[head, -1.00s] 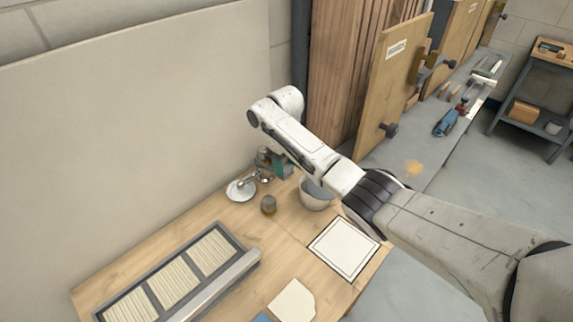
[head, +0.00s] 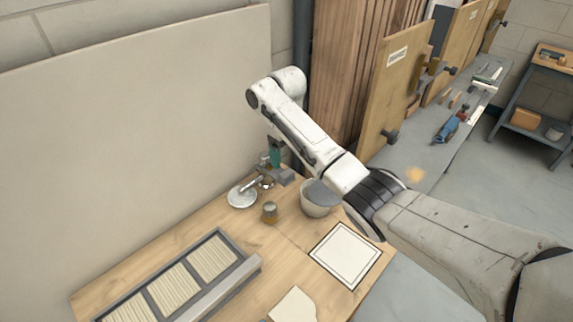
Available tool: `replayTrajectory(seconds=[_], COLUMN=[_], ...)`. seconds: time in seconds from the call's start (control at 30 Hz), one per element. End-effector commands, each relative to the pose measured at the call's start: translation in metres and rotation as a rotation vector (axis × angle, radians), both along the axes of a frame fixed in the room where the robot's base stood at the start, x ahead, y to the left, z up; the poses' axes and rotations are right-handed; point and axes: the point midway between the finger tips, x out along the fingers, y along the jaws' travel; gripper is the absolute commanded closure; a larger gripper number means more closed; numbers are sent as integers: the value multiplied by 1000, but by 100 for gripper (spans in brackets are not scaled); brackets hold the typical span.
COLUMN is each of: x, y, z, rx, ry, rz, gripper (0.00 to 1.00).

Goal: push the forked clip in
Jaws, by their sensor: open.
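I cannot make out the forked clip; it is too small or hidden. A metal fitting (head: 264,183) stands at the back of the wooden bench, beside a round white dish (head: 241,197). A grey block (head: 286,177) and an upright teal part (head: 275,153) are next to the fitting, just below my raised arm. My arm reaches in from the right and bends at an elbow above them. My gripper is not distinguishable; the arm link covers the area behind it.
A tall beige panel (head: 130,140) stands behind. Wooden doors (head: 399,75) are at the right.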

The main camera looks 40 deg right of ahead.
Motion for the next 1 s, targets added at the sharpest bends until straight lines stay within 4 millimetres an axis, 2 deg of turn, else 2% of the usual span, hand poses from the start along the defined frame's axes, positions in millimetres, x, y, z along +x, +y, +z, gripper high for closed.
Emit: replayTrajectory(seconds=[0.1,0.3,0.9,1.0], x=[1,0,0,0], y=[0,0,0,6], z=[20,38,40,36], rx=[0,0,0,4], ry=[-2,-1,0,-5], rz=[0,0,0,6], gripper=[21,21,21,21])
